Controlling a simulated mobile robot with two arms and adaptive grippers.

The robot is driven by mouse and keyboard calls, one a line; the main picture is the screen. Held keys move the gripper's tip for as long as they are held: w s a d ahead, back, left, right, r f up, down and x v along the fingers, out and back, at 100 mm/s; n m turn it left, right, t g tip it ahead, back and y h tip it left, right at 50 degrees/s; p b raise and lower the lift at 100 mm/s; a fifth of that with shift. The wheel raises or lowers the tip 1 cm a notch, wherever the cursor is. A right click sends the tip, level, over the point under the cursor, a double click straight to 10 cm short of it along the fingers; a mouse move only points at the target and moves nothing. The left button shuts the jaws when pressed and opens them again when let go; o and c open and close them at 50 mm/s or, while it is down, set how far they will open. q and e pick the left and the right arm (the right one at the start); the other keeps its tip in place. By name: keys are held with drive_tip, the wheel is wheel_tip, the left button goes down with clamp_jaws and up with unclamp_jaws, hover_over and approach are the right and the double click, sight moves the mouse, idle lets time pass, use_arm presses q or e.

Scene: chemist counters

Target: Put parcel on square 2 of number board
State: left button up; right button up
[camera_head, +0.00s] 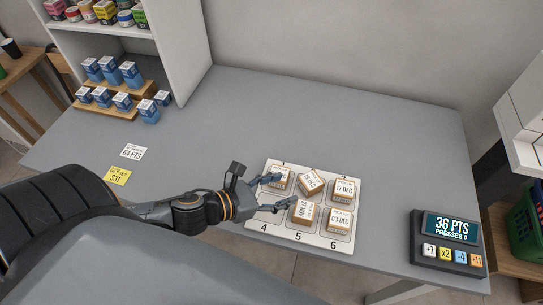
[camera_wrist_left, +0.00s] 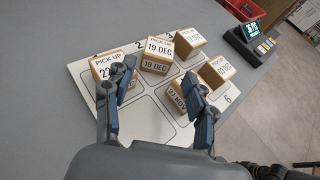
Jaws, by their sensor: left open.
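The number board (camera_head: 275,238) is a white sheet with numbered squares. Cream-and-brown parcels with date labels stand on it: one at square 1 (camera_head: 281,178), a turned 19 DEC parcel at square 2 (camera_head: 311,182), a 17 DEC parcel at square 3 (camera_head: 344,189), a 27 NOV parcel (camera_head: 303,211) at square 5 and a 03 DEC parcel (camera_head: 340,219) at square 6. Square 4 is bare. My left gripper (camera_head: 285,191) is open over the board's left part. In the left wrist view (camera_wrist_left: 160,75) its fingers overlap the square 1 and 27 NOV parcels; bare board shows between them. My right gripper is out of view.
A keypad (camera_head: 450,242) reading 36 PTS stands at the counter's right end. A shelf with blue boxes (camera_head: 122,74) is at the back left. White (camera_head: 132,152) and yellow (camera_head: 117,176) cards lie left. The grey counter (camera_head: 300,110) behind the board is clear.

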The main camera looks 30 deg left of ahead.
use_arm(q)
drive_tip(key=shift+v, duration=1.25)
